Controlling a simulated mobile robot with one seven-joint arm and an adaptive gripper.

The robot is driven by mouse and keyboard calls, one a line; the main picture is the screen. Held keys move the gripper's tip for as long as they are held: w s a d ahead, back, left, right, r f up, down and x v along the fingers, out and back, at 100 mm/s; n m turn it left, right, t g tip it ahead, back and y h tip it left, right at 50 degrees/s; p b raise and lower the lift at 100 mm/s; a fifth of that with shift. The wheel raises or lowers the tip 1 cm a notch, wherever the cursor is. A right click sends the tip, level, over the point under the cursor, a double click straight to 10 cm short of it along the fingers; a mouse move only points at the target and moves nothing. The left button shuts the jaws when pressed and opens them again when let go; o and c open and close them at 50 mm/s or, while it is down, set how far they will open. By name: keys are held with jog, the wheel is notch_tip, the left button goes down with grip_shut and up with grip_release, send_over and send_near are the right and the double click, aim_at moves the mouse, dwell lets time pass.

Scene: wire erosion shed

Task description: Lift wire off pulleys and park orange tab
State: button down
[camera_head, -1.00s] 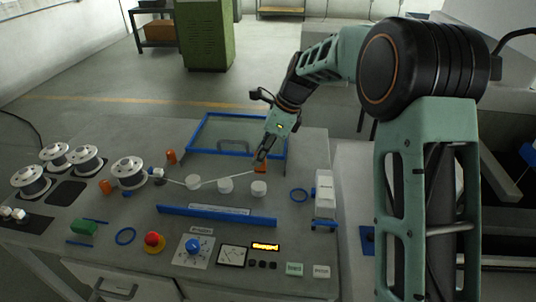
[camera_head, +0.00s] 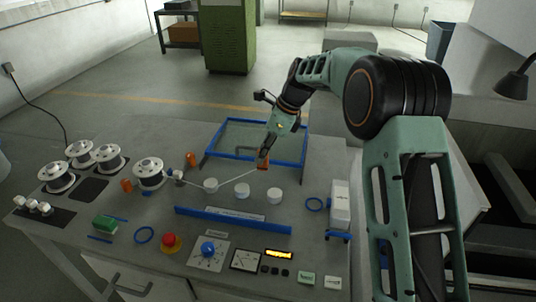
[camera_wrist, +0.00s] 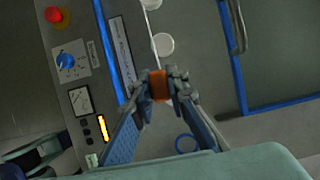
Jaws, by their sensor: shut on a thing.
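My gripper (camera_head: 263,161) is shut on the orange tab (camera_head: 263,166) and holds it behind the row of white pulleys, between the middle and right ones as the head view shows it. The tab also shows between the fingertips in the wrist view (camera_wrist: 158,86). A thin pale wire (camera_head: 238,177) runs from the tab left past the left pulley (camera_head: 210,185) towards the front spool (camera_head: 149,172). The middle pulley (camera_head: 242,190) and right pulley (camera_head: 274,197) stand to its right. I cannot tell whether the wire touches the left pulley.
A blue-framed panel (camera_head: 306,142) lies behind the pulleys, close to my gripper. A blue bar (camera_head: 232,220) and controls with a red button (camera_head: 171,241) lie in front. More spools (camera_head: 107,157) stand at left. A blue ring (camera_head: 314,204) lies at right on bare tabletop.

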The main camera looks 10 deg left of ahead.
jog(key=a, duration=0.9)
jog(key=shift+w+a+f, duration=0.15)
jog(key=shift+w+a, duration=0.15)
jog(key=shift+a, duration=0.05)
